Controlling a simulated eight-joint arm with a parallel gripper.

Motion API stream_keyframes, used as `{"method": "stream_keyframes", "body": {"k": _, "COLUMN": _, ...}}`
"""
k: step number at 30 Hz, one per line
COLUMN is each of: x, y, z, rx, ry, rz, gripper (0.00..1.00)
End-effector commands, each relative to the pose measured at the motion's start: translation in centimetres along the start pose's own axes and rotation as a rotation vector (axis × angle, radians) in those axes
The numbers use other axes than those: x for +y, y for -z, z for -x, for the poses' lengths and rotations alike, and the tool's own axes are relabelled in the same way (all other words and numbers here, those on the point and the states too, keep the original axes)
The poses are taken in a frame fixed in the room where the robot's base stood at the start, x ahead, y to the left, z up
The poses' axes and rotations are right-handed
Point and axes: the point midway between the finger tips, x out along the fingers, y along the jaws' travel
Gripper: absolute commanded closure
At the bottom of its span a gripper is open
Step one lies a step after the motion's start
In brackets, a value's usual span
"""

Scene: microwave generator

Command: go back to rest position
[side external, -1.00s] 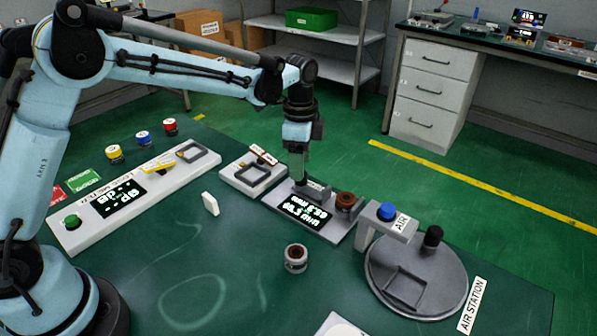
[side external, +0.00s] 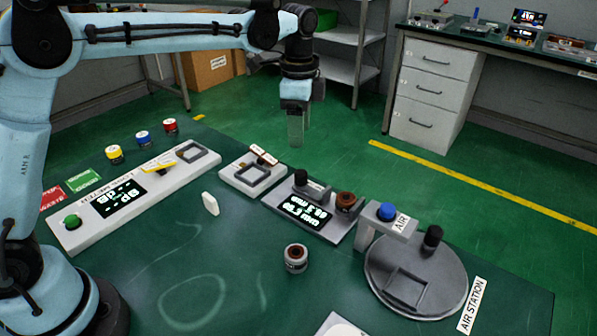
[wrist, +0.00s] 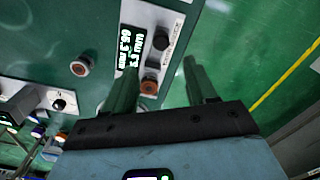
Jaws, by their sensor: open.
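My gripper (side external: 296,142) hangs pointing down, well above the table, and holds nothing. In the wrist view my gripper (wrist: 158,68) shows two parallel fingers spread apart with an empty gap. The microwave generator (side external: 285,207) is a grey box on the green table below it, with a lit display (side external: 305,211), a black knob (side external: 300,178) and a brown knob (side external: 346,200). The wrist view also shows the black knob (wrist: 161,32) and the brown knob (wrist: 150,85). The left finger hides part of the generator there.
The air station (side external: 379,292) with a blue button (side external: 387,211) stands right of the generator. A small round part (side external: 296,258) is on the table in front. A grey square fixture (side external: 238,188) and a long panel (side external: 80,236) lie to the left. The air around my gripper is free.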

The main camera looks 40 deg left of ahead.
Motion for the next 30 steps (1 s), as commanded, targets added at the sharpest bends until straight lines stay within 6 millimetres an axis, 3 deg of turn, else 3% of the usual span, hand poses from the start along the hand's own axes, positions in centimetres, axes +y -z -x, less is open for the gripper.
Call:
{"method": "stream_keyframes", "body": {"k": 5, "x": 1.2, "y": -1.7, "z": 1.5, "rx": 0.036, "ry": 0.049, "rz": 0.112, "gripper": 0.43}}
{"method": "stream_keyframes", "body": {"k": 15, "x": 5.7, "y": -6.8, "z": 3.8, "rx": 0.183, "ry": 0.189, "rz": 0.468, "gripper": 0.43}}
{"method": "stream_keyframes", "body": {"k": 23, "x": 9.6, "y": -10.5, "z": 3.1, "rx": 0.323, "ry": 0.271, "rz": 0.734, "gripper": 0.43}}
{"method": "stream_keyframes", "body": {"k": 30, "x": 12.8, "y": -13.2, "z": 0.9, "rx": 0.463, "ry": 0.323, "rz": 0.954, "gripper": 0.43}}
